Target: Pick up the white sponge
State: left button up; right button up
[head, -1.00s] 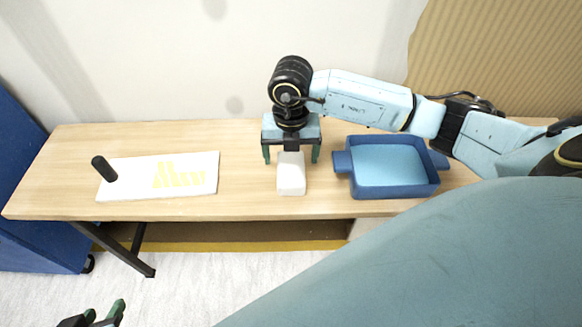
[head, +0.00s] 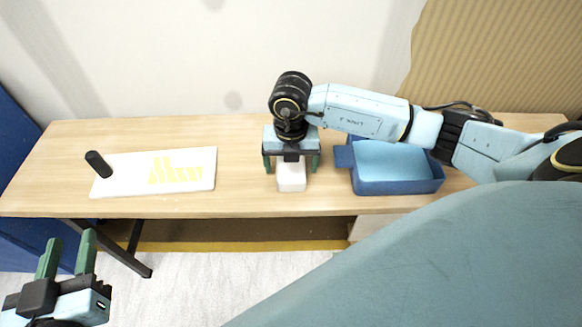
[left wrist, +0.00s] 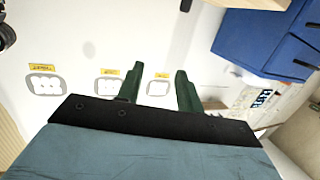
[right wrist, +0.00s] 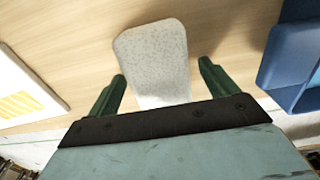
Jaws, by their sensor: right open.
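The white sponge (head: 291,178) lies on the wooden table, left of the blue tray. My right gripper (head: 291,168) is open above the sponge, with one green finger on each side of it. In the right wrist view the sponge (right wrist: 155,60) shows between and beyond the open fingers (right wrist: 160,88), with a gap on both sides. The sponge's near end is hidden behind the gripper body. My left gripper (head: 68,258) is open and empty in front of the table's left end, well away from the sponge. Its fingers also show in the left wrist view (left wrist: 158,88).
A blue tray (head: 398,188) stands to the right of the sponge. A white board (head: 130,187) with yellow marks and a black cylinder (head: 98,163) lie on the left. The wooden table (head: 245,190) is clear between board and sponge. A wall stands behind.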

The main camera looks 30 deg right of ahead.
jog(key=shift+c, duration=0.2)
jog(key=c, duration=1)
pick_arm(q)
jog(key=shift+f, duration=0.1)
pick_arm(e)
jog(key=shift+r, duration=0.2)
